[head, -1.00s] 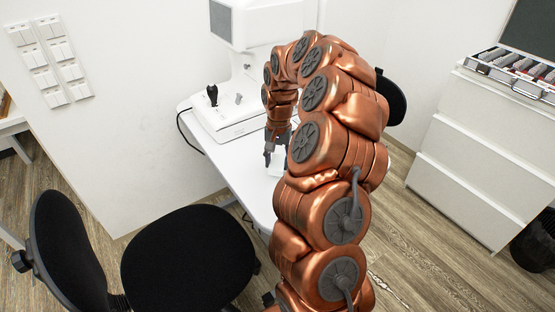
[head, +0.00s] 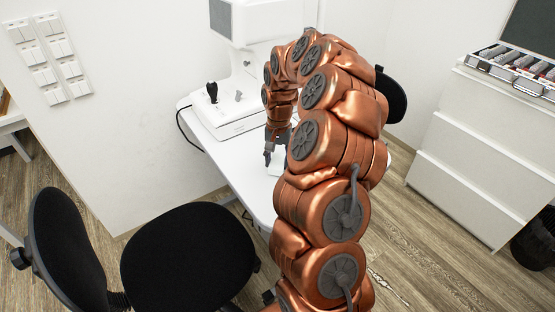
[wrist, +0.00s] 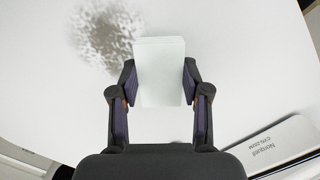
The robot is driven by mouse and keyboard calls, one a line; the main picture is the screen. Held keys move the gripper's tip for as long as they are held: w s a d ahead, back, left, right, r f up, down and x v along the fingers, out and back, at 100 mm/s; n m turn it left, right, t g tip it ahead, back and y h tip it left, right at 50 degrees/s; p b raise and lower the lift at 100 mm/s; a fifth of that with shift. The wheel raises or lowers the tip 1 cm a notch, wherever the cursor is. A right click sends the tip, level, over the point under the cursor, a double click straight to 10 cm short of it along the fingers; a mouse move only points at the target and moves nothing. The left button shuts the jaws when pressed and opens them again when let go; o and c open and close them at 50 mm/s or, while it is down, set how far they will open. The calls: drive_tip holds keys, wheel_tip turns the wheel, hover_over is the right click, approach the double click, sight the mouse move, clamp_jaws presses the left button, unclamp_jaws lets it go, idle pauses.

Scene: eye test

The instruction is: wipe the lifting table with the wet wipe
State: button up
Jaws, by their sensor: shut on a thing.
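The lifting table (head: 232,170) is a white table top below my arm, and its bare surface fills most of the wrist view (wrist: 250,65). The wet wipe (wrist: 160,62) is a pale, flat rectangular piece. My gripper (wrist: 160,84) is shut on it, with one finger at each side edge. A grey speckled smudge (wrist: 106,38) lies on the table, up and left of the wipe in the wrist view. In the head view my gripper (head: 268,156) points down over the table, with the wipe partly hidden by my arm. I cannot tell whether the wipe touches the table.
A white eye-test device (head: 240,118) stands at the table's back; part of its base shows in the wrist view (wrist: 275,145). A black joystick (head: 212,92) rises from it. Black chairs (head: 190,260) stand in front. A white drawer cabinet (head: 470,160) is at right.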

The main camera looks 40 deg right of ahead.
drive_tip(key=shift+f, duration=0.5)
drive_tip(key=shift+s, duration=0.1)
